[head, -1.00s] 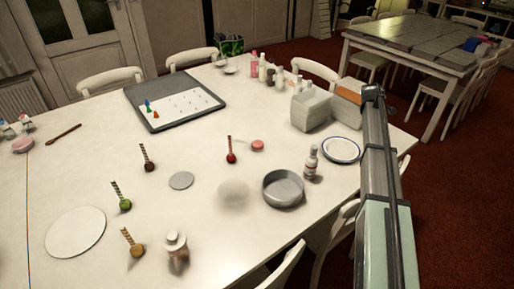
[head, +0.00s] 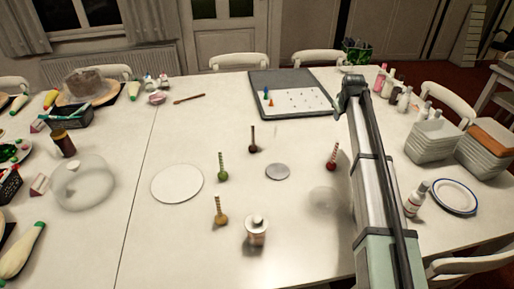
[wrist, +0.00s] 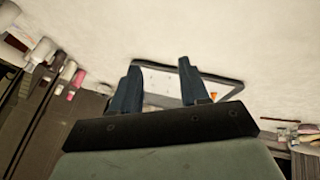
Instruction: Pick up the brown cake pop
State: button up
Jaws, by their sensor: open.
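My gripper (wrist: 160,76) is open and empty in the wrist view. It is high over the table, right of the brown cake pop in the head view and well apart from it. The wrist view does not show the brown cake pop.
A grey disc (head: 278,172), a white round board (head: 177,184) and a shaker jar (head: 256,231) stand near the cake pops. A grey tray with a white sheet (head: 290,101) lies behind. Bottles, stacked containers (head: 434,139) and a plate (head: 455,197) are at right.

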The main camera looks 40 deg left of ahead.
jog(key=s+a+g+y, duration=0.1)
jog(key=s+a+g, duration=0.1)
jog(key=s+a, duration=1.05)
jog(key=n+g, duration=0.1)
jog(key=g, duration=0.1)
send_near(253, 127)
jog(key=f, duration=0.1)
jog(key=shift+y, duration=0.4)
jog(key=x, duration=0.8)
jog(key=shift+d+f, duration=0.1)
jog(key=shift+f, duration=0.15)
jog(key=shift+d+x, duration=0.2)
jog(key=shift+x, duration=2.5)
jog(key=shift+w, duration=0.15)
jog(key=shift+c, duration=0.3)
grip_shut()
